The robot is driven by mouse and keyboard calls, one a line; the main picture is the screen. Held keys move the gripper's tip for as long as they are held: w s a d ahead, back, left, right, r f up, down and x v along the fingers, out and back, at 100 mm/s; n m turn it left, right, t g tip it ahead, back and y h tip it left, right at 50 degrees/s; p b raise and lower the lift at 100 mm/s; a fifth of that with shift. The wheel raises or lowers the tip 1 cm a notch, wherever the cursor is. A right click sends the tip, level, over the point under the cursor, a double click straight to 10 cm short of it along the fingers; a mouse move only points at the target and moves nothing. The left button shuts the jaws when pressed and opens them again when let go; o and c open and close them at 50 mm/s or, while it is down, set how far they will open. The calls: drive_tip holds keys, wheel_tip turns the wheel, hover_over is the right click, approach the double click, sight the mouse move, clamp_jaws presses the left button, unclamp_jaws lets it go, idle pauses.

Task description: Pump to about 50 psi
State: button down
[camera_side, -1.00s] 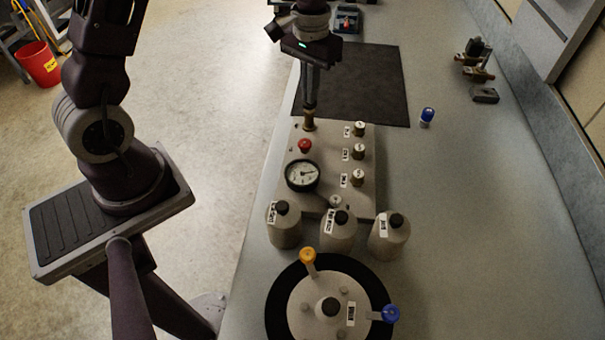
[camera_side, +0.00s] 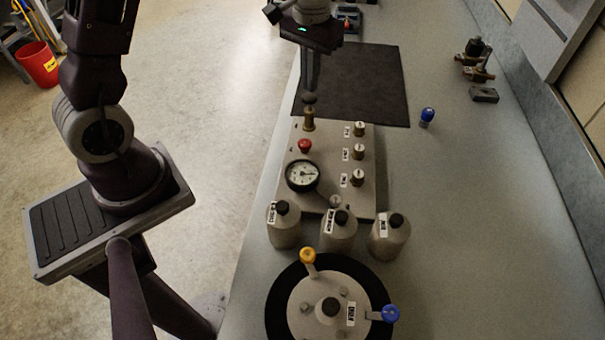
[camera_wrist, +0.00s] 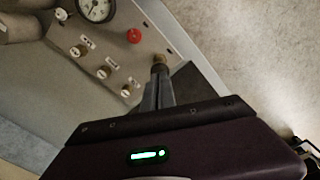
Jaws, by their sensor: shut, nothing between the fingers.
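The pump (camera_side: 309,123) is a brass cylinder with a dark round knob on top, upright at the far left corner of the grey panel. It also shows in the wrist view (camera_wrist: 160,60). My gripper (camera_side: 310,90) is shut and empty, its fingers pointing down just above or behind the pump knob. I cannot tell whether they touch it. In the wrist view, the fingertips (camera_wrist: 156,73) are beside the brass top. The pressure gauge (camera_side: 301,175) is a round white dial with a black rim; its needle shows, but the numbers are too small to read.
A red button (camera_side: 304,146) sits between pump and gauge. Several brass knobs (camera_side: 358,153) line the panel's right side. Grey bottles (camera_side: 338,232) and a round turntable (camera_side: 297,311) with orange and blue handles stand nearer. A dark mat (camera_side: 375,85) lies behind, clear.

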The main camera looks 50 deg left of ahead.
drive_tip(key=shift+f, duration=0.15)
drive_tip(key=shift+f, duration=1)
drive_tip(key=shift+r, duration=1.15)
drive_tip(key=shift+r, duration=2.5)
drive_tip(key=s+d+r+m+t, duration=0.1)
drive_tip(key=s+d+r+t, duration=0.15)
drive_tip(key=s+r, duration=0.55)
drive_tip(key=s+d+m+t, duration=0.2)
drive_tip(key=s+d+t, duration=0.1)
drive_tip(key=s, duration=1.2)
drive_tip(key=shift+d+r, duration=0.25)
drive_tip(key=shift+r, duration=0.2)
